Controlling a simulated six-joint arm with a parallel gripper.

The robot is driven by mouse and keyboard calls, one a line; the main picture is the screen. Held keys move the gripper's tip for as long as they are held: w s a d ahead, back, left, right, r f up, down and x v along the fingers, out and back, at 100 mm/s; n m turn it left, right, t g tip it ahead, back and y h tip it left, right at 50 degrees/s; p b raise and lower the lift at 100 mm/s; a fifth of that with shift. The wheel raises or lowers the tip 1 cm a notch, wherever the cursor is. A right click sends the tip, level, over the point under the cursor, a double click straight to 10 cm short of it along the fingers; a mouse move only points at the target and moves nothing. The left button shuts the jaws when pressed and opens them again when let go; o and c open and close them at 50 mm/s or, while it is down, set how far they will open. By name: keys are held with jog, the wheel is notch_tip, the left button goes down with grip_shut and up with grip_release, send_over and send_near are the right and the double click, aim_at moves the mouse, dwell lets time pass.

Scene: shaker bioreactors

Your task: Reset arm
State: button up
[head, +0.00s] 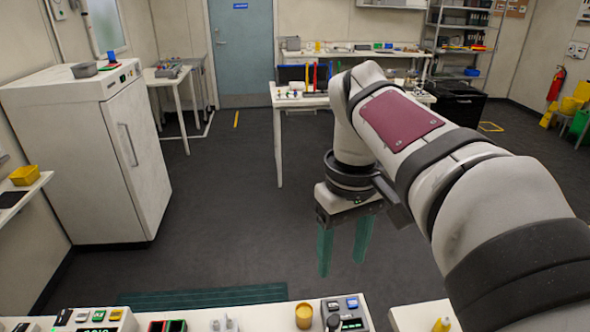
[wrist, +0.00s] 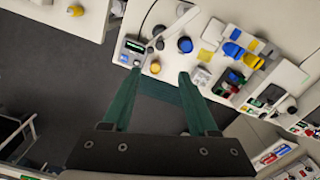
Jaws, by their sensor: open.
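My gripper (head: 343,246) has two green fingers pointing down and spread apart, with nothing between them. In the head view it hangs in the air over the dark floor, beyond the front bench. In the wrist view my gripper (wrist: 153,88) also shows open, and the bench with its devices lies past the fingertips. My arm reaches in from the right side of the head view and bends down at the wrist.
A white bench (head: 275,316) runs along the front with small devices and a yellow-topped container (head: 304,316). A tall white cabinet (head: 120,160) stands left. A white table (head: 300,98) with items stands behind my gripper. The floor (head: 220,190) between is clear.

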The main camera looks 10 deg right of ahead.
jog(key=s+a+f+m+y, duration=0.1)
jog(key=s+f+m, duration=0.3)
jog(key=s, duration=0.5)
jog(key=s+a+f+m, duration=0.3)
jog(key=s+f+m, duration=0.2)
jog(key=s+f, duration=0.4)
jog(key=shift+s+a+y, duration=0.3)
jog(key=shift+s+y, duration=0.1)
jog(key=shift+s, duration=0.35)
